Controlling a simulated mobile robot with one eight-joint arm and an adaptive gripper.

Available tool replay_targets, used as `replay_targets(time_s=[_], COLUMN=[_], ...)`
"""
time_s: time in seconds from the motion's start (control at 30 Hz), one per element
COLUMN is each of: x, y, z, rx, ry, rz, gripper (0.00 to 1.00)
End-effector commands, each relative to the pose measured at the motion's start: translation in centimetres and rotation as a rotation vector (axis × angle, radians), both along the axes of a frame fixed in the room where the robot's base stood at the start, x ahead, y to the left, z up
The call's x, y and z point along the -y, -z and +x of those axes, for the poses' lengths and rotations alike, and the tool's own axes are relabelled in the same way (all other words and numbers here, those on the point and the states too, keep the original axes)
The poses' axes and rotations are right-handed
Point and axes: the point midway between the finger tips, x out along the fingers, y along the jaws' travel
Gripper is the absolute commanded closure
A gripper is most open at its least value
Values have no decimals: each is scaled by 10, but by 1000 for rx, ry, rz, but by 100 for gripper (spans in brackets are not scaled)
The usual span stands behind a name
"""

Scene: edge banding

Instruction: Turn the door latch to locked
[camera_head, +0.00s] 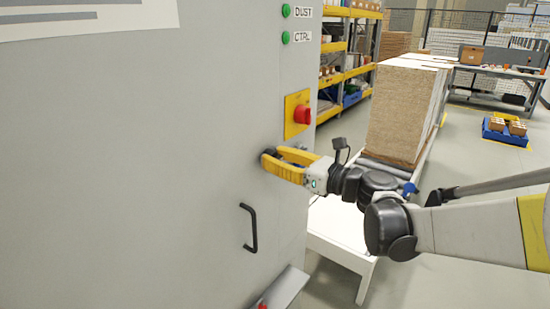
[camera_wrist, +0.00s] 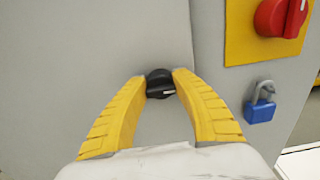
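The door latch is a small black round knob (camera_wrist: 160,84) with a light mark on it, set on the grey cabinet door (camera_head: 130,160). In the wrist view my gripper (camera_wrist: 162,80) has its two yellow fingers apart, one on each side of the knob. The fingertips are close to the knob; I cannot tell whether they touch it.
A red rotary switch (camera_head: 303,115) on a yellow plate sits just above right. A blue padlock (camera_wrist: 259,103) hangs below it. A black door handle (camera_head: 250,228) is lower left. A stack of boards (camera_head: 402,108) stands behind on a roller conveyor.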

Motion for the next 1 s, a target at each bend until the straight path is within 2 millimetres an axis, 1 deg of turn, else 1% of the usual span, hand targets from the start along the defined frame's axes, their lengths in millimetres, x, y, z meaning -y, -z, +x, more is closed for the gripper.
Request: replay_targets(time_s=[0.27, 0.47, 0.67, 1.0], x=[0, 0, -1, -1], y=[0, -1, -1, -1], z=[0, 0, 0, -1], rx=[8, 57, 164, 414], ry=[0, 0, 0, 0], rz=[-5, -43, -127, -322], gripper=[99, 99, 99, 99])
